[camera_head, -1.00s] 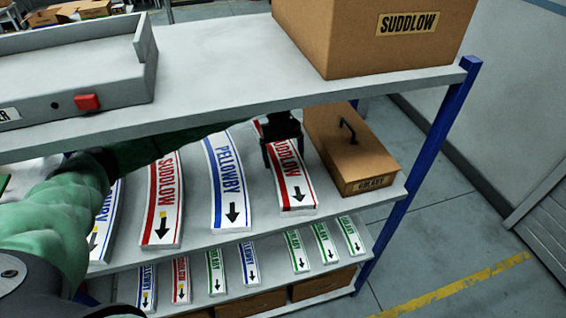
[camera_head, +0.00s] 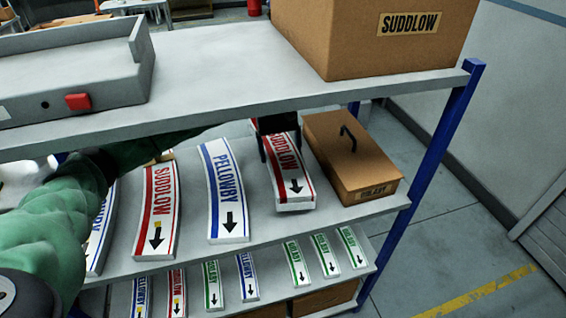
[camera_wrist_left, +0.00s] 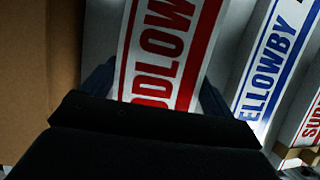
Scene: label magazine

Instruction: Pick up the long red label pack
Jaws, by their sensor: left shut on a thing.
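A long white label pack with red stripes and red SUDDLOW lettering (camera_head: 290,172) is at the right end of the row on the middle shelf (camera_head: 262,228). My left gripper (camera_head: 277,146) is shut across its far part, and the near end with the black arrow seems slightly raised off the shelf. In the left wrist view the pack (camera_wrist_left: 168,55) lies between the two dark fingers (camera_wrist_left: 155,95). A second long red SUDDLOW pack (camera_head: 158,205), with a yellow mark by its arrow, lies further left. My right gripper is out of view.
A long blue PELLOWBY pack (camera_head: 227,190) lies just left of the held pack. A brown handled box (camera_head: 350,150) stands close on its right. The upper shelf (camera_head: 230,80) hangs above my left arm. Short packs (camera_head: 295,262) line the lower shelf.

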